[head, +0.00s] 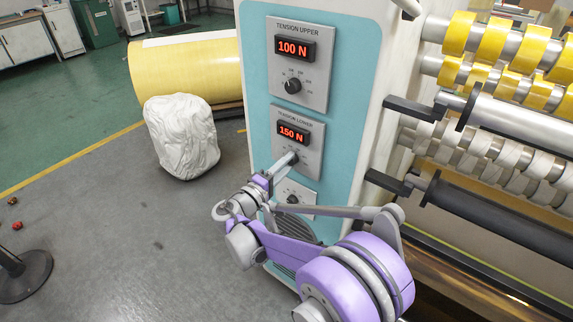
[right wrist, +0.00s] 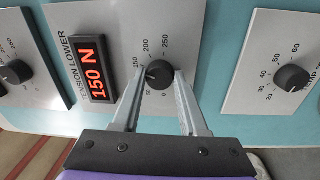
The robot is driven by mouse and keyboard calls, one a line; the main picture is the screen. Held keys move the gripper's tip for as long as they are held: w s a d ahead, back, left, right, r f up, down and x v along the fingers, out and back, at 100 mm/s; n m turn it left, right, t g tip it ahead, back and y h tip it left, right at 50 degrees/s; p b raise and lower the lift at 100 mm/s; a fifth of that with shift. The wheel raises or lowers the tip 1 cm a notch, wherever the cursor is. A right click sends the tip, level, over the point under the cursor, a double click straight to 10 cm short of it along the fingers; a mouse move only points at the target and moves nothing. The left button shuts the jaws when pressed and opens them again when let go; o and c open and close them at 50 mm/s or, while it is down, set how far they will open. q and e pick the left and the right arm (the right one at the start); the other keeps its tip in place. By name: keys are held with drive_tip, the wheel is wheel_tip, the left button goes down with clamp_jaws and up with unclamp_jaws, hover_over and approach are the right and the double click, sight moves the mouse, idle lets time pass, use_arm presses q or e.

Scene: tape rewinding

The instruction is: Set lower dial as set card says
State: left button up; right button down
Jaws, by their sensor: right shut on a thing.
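The lower dial (right wrist: 159,74) is a black knob on the grey TENSION LOWER plate (right wrist: 105,20), with a printed scale up to 250 around it. The red display (right wrist: 95,68) beside it reads 150 N; it also shows in the head view (head: 292,133). My right gripper (right wrist: 158,79) is shut on the lower dial, one finger on each side. In the head view my right gripper (head: 287,161) reaches the lower plate and largely covers the dial. The set card is not visible in either view. My left gripper is not in view.
The TENSION UPPER plate (head: 298,88) above shows 100 N and has its own knob (head: 293,86). Another knob (right wrist: 291,78) sits on the plate beside the lower one. Rollers with yellow tape (head: 493,40) stand at right. A white covered bundle (head: 181,137) lies on the floor at left.

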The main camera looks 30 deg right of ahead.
drive_tip(key=shift+c, duration=2.2)
unclamp_jaws()
drive_tip(key=v, duration=1.1)
drive_tip(key=shift+d, duration=0.1)
